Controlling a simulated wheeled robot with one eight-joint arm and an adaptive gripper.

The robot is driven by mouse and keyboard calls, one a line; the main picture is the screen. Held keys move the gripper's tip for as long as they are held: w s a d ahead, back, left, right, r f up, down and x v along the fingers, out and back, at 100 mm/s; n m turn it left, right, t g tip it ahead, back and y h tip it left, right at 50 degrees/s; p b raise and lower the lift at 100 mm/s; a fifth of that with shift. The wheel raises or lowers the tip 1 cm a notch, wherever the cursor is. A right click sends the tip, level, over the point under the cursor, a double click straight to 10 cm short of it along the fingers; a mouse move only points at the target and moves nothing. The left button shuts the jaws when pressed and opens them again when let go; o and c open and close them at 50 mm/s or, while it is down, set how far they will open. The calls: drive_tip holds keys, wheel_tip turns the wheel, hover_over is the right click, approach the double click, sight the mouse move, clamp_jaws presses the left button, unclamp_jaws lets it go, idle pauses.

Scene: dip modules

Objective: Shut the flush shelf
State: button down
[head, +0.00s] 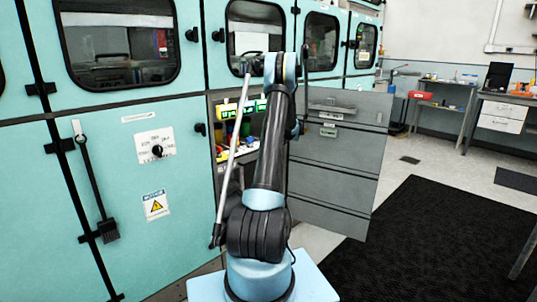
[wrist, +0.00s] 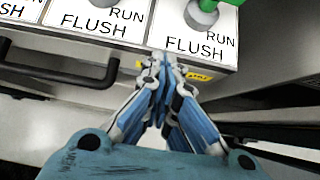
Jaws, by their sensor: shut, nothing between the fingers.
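The flush shelf (wrist: 135,50) fills the upper part of the wrist view. It has white panels marked RUN and FLUSH, a grey knob with a green part above it, and a yellow sticker on its front edge. A dark bar handle (wrist: 60,72) is on its front at the left. My gripper (wrist: 160,62) is shut and empty, with its fingertips at the shelf's front edge beside the sticker. I cannot tell whether they touch it. In the head view my arm hides much of the open cabinet bay, and the gripper cannot be made out clearly.
A grey cabinet door (head: 335,165) stands open right of my arm. A long pale rod (head: 233,155) slants in front of the bay. Teal cabinet panels (head: 95,220) stand at the left. A black mat (head: 420,240) covers open floor at the right, with workbenches (head: 440,95) beyond.

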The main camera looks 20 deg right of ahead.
drive_tip(key=w, duration=0.1)
drive_tip(key=w+a, duration=0.1)
drive_tip(key=w, duration=0.1)
drive_tip(key=shift+w+a, duration=0.3)
drive_tip(key=shift+w, duration=0.1)
drive_tip(key=shift+w+a, duration=0.15)
drive_tip(key=shift+w, duration=0.05)
drive_tip(key=s+f+v, duration=0.2)
drive_tip(key=v, duration=1.1)
drive_tip(key=shift+d, duration=0.35)
